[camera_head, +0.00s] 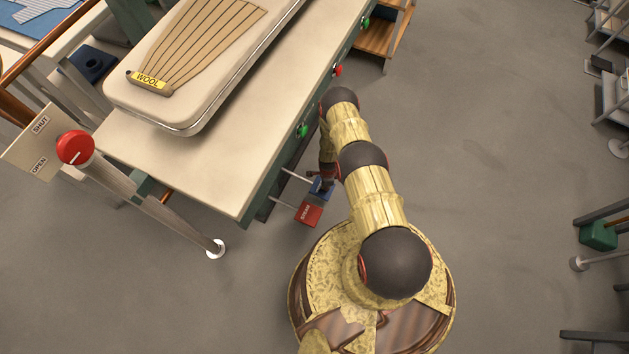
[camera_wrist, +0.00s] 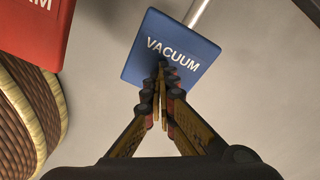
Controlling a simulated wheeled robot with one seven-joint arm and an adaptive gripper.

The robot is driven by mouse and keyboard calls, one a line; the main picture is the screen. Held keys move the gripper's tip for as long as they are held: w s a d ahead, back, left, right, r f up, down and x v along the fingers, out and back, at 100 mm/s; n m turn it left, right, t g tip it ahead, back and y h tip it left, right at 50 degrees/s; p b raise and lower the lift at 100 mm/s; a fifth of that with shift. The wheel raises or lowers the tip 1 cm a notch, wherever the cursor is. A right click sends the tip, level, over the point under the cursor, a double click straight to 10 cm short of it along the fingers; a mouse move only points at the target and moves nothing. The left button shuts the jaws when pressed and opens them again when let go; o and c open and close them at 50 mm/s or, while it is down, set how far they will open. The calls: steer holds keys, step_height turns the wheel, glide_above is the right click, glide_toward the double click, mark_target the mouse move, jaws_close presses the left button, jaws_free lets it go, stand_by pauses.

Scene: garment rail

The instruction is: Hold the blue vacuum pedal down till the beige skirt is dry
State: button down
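The blue vacuum pedal (camera_head: 317,190) sticks out on a rod from under the pressing table. It fills the upper middle of the wrist view (camera_wrist: 150,48), with the word VACUUM facing me. My gripper (camera_wrist: 162,75) is shut with its fingers together and nothing between them. Its tips overlap the pedal's face just below the lettering; I cannot tell whether they press it down. In the head view my gripper (camera_head: 327,180) is partly hidden by my arm, at the pedal. The beige pleated skirt (camera_head: 205,40) lies on the padded board, with a yellow WOOL tag. I cannot see whether it is damp.
A red steam pedal (camera_head: 307,214) sits beside the blue one. The pressing table (camera_head: 200,165) has green and red buttons along its edge. A red knob (camera_head: 75,148) on a post has a SHUT/OPEN plate. Open floor (camera_head: 500,150) lies to the right.

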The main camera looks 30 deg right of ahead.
step_height(320, 180, up, 9)
steer(key=p, duration=0.5)
steer(key=shift+f, duration=0.1)
stand_by(0.6)
